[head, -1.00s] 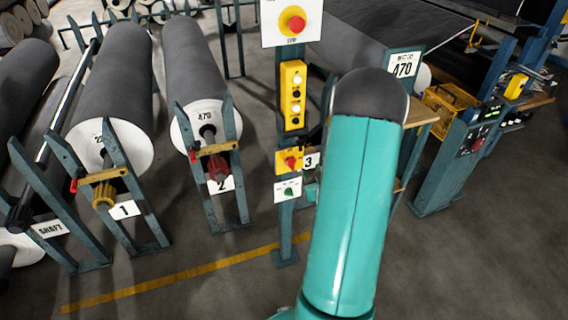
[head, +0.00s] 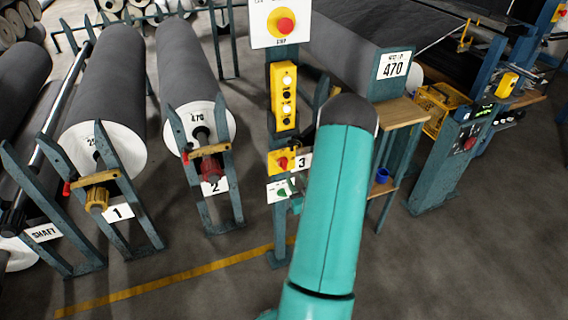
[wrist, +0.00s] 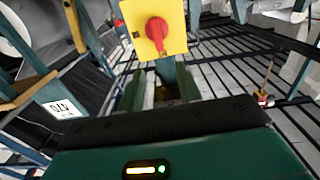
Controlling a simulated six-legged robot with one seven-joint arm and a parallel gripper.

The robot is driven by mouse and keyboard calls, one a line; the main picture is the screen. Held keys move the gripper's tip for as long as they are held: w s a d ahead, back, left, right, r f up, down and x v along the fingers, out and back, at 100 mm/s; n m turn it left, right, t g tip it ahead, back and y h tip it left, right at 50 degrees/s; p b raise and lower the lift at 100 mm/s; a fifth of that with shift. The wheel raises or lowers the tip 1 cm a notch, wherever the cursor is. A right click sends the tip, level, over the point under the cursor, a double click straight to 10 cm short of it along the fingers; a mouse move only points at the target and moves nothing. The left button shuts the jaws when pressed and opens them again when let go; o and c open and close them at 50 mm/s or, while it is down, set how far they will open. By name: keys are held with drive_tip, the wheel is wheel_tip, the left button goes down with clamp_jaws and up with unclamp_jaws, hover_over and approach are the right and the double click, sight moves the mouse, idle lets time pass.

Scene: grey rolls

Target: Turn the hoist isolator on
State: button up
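The isolator is a red rotary knob on a yellow plate (head: 282,161), mounted on a blue-green post below a yellow push-button box. In the wrist view the red knob (wrist: 157,30) stands on its yellow plate at the top centre, ahead of my fingers and apart from them. In the head view my teal arm hides most of the gripper, just right of the post.
A red stop button (head: 285,26) sits above the push-button box (head: 284,95). A white plate with a green knob (head: 282,190) is just below the isolator. A wooden-topped stand (head: 400,113) is right of my arm.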

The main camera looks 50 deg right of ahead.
sight(286, 161)
drive_tip(key=x, duration=1)
drive_tip(key=shift+w+d, duration=0.1)
drive_tip(key=shift+c, duration=0.2)
clamp_jaws()
